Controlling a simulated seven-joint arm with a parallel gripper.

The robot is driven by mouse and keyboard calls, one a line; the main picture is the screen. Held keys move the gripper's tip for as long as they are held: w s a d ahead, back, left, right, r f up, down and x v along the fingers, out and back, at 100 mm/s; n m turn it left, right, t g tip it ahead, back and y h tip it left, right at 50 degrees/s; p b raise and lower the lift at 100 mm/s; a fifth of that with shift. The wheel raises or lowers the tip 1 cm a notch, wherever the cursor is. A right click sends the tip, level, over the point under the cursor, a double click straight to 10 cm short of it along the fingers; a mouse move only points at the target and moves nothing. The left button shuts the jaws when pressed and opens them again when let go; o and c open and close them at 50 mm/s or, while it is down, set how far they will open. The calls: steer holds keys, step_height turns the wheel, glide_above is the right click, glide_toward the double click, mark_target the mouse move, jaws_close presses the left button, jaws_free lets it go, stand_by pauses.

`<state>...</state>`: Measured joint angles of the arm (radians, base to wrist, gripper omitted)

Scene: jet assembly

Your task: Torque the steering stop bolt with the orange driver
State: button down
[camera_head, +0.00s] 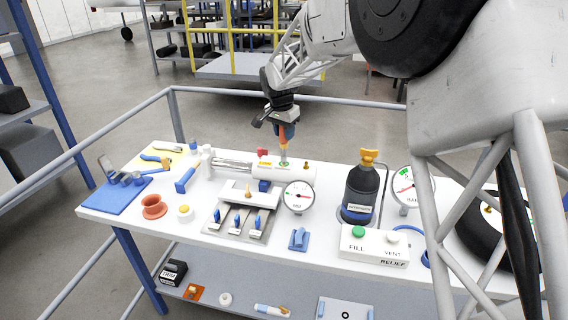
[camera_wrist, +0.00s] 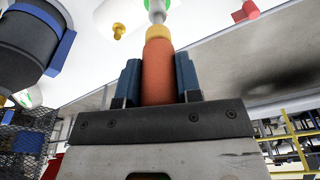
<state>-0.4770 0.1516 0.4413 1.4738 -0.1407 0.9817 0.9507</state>
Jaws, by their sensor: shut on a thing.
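My gripper (camera_head: 282,126) is shut on the orange driver (camera_head: 283,137), which hangs upright above the back edge of the white bench. In the wrist view the orange handle (camera_wrist: 158,70) sits between the two blue fingers, with a yellow collar and a grey shaft pointing away from the gripper. In the head view the driver's tip is at the white cylinder assembly (camera_head: 292,174), near a small green spot. I cannot tell whether the tip touches it. The steering stop bolt cannot be made out clearly; the tip end is small here.
A round gauge (camera_head: 298,196) stands just in front of the cylinder. A dark bottle (camera_head: 360,192) and a FILL/VENT box (camera_head: 374,246) stand to the right. A panel with blue switches (camera_head: 237,222) lies in front. A blue mat (camera_head: 116,196) with tools is at left.

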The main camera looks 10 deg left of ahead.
steer(key=n+y, duration=0.1)
steer(key=n, duration=0.5)
steer(key=shift+n, duration=0.4)
steer(key=shift+a+n+y, duration=0.1)
steer(key=shift+n+y, duration=0.2)
steer(key=shift+n, duration=1.5)
steer(key=shift+a+n+y, duration=0.1)
steer(key=shift+n+y, duration=0.2)
steer(key=shift+n, duration=1.5)
steer(key=shift+f, duration=0.1)
steer(key=shift+f, duration=0.55)
steer(key=shift+m, duration=0.3)
steer(key=shift+d+m+h, duration=0.1)
steer(key=shift+m+h, duration=0.3)
steer(key=shift+m, duration=1.9)
